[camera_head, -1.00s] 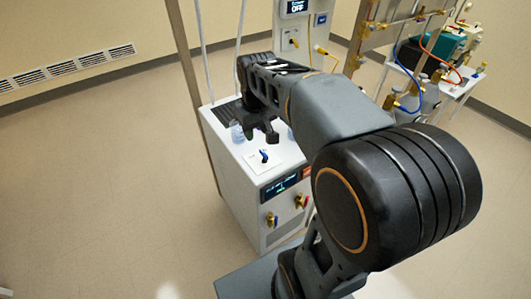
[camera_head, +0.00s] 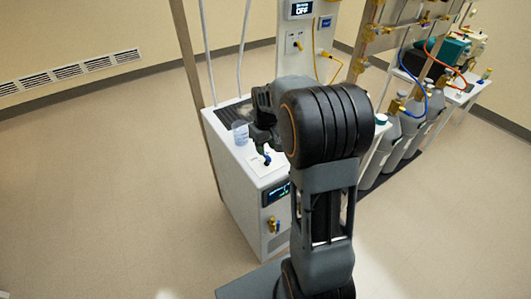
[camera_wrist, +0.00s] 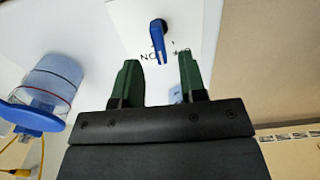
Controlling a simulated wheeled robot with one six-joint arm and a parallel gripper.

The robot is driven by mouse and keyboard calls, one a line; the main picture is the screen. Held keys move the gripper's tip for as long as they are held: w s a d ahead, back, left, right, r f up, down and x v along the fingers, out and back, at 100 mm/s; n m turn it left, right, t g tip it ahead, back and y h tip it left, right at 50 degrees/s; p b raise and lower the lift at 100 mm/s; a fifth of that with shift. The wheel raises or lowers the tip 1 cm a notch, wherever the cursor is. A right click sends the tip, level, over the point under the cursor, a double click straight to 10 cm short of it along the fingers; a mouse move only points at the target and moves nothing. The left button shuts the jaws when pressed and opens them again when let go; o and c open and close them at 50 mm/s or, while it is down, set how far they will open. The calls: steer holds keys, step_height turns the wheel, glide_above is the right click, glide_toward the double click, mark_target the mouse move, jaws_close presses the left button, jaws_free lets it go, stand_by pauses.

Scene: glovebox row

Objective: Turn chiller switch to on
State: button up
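The chiller (camera_head: 235,185) is a white cabinet with a small display on its front. On its top is a white plate (camera_wrist: 190,18) with a blue switch lever (camera_wrist: 158,42); the blue lever also shows in the head view (camera_head: 267,160). Some lettering beside the lever is partly covered by my finger, so its setting cannot be read. My gripper (camera_wrist: 158,82) is open, with its two green fingers apart. The lever stands just beyond the fingertips, between their lines, with nothing held. In the head view my gripper (camera_head: 262,138) is over the chiller top, partly hidden by my arm.
A clear jar with a blue lid (camera_wrist: 48,90) stands left of my gripper, also on the chiller top in the head view (camera_head: 240,132). A wall unit (camera_head: 299,10) reads OFF. Grey gas cylinders (camera_head: 385,140) stand right. The floor at left is clear.

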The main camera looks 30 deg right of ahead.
mark_target(266, 154)
steer(key=shift+f, duration=1.55)
jaws_close()
